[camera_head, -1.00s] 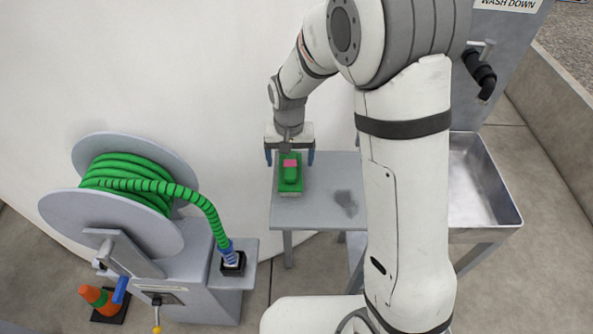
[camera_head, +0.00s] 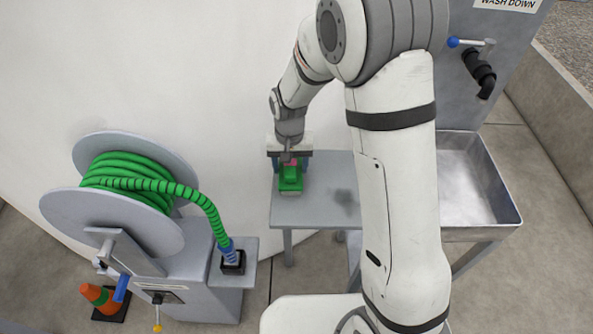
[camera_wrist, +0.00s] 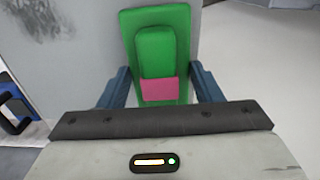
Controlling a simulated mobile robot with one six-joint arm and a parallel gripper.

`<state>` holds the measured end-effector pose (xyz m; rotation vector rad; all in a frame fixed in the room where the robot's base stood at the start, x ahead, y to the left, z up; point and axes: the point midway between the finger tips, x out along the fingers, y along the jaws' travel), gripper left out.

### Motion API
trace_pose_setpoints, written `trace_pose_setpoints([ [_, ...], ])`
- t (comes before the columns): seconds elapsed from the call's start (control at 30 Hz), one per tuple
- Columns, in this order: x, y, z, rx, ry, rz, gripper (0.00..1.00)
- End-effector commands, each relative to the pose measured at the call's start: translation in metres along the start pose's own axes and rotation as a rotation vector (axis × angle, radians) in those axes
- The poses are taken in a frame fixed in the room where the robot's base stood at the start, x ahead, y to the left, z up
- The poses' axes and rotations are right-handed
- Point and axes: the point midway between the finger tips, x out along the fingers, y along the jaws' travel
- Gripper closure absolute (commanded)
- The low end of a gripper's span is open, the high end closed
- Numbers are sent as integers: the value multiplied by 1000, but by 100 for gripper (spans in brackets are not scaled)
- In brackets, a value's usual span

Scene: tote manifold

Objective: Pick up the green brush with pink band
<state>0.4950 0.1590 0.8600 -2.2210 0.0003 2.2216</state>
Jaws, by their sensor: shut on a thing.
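The green brush (camera_head: 291,184) is at the left end of the grey table, below my gripper (camera_head: 289,168). In the wrist view the brush (camera_wrist: 154,49) is a green block with a raised green grip and a pink band (camera_wrist: 158,90) across the near end of that grip. My gripper (camera_wrist: 160,90) is shut on the brush, with one blue finger on each side near the banded end. In the head view the gripper hides most of the band. The brush looks to be at table height; I cannot tell whether it touches the top.
The grey table (camera_head: 318,207) is bare to the right of the brush. A steel sink (camera_head: 470,185) stands further right. A hose reel (camera_head: 110,225) with green hose and an orange cone (camera_head: 100,297) are at the left. A pale wall (camera_head: 225,100) is behind.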

Motion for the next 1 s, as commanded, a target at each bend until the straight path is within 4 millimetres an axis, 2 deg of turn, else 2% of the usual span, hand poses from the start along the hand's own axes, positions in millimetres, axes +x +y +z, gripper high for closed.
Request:
trace_pose_setpoints([
  [0.1, 0, 0, 0, 0, 0, 0, 66],
  [0.37, -3, 0, -1, 1, 2, -1, 66],
  [0.47, -14, 0, -1, 1, 4, -1, 66],
  [0.8, -80, 0, -1, 1, 5, -2, 66],
  [1.0, -99, 1, -1, 2, 1, -1, 66],
])
